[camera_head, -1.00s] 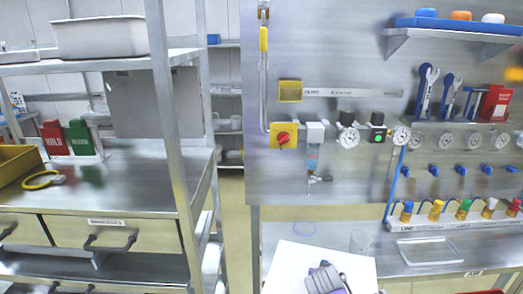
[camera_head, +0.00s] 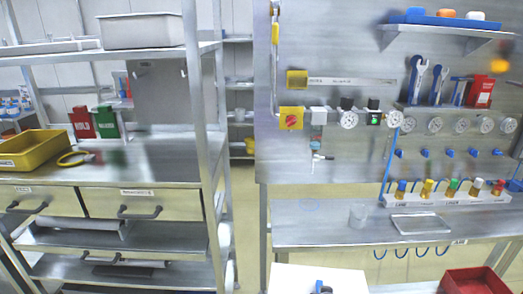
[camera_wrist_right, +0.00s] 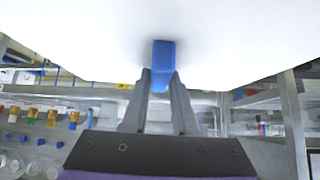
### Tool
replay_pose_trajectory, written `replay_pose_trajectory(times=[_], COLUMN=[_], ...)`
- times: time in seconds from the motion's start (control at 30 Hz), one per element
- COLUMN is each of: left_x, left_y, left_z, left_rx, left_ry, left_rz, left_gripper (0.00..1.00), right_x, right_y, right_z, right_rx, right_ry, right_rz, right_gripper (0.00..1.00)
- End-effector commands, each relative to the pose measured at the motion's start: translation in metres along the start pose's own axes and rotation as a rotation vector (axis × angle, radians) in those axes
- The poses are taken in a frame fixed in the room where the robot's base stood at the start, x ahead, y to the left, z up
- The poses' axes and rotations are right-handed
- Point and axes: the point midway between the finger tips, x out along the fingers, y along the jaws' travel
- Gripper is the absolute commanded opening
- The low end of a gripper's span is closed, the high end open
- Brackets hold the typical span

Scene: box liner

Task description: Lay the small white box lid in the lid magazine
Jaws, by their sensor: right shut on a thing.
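The white box lid (camera_wrist_right: 80,35) fills the top of the right wrist view, with a blue grip (camera_wrist_right: 162,62) on it. My right gripper (camera_wrist_right: 160,84) is shut on this blue grip, one finger on each side. In the head view the lid (camera_head: 345,281) shows as a flat white panel at the bottom edge, in front of the bench, with the blue grip (camera_head: 318,286) on it. The lid's lower part is cut off there. I cannot pick out the lid magazine in these frames. My left gripper is not in view.
A red bin (camera_head: 474,281) is at lower right. A steel rack (camera_head: 150,172) with a yellow bin (camera_head: 33,150) stands left. A gap with floor lies between rack and bench.

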Motion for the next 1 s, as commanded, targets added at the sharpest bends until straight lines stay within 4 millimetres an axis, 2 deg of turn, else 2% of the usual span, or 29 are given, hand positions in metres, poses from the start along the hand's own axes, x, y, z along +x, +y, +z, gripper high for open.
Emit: replay_pose_trajectory(times=[0.03, 0.13, 0.33, 0.5, 1.0], left_x=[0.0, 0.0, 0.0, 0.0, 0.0], left_y=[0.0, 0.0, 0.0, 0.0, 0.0], left_z=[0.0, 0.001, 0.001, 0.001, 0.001], left_rx=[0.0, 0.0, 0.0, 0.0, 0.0], left_ry=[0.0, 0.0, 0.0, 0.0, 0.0], left_rz=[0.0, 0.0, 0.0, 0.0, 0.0], left_gripper=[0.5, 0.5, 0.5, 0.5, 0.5], right_x=[0.005, 0.011, 0.013, 0.013, 0.013], right_y=[0.002, 0.004, 0.006, 0.006, 0.006], right_z=[0.014, 0.038, 0.065, 0.071, 0.071], right_rx=[-0.015, -0.049, -0.092, -0.103, -0.103], right_ry=[0.002, 0.007, 0.021, 0.026, 0.025], right_rz=[-0.016, -0.05, -0.091, -0.1, -0.1], right_gripper=[0.0, 0.0, 0.0, 0.0, 0.0])
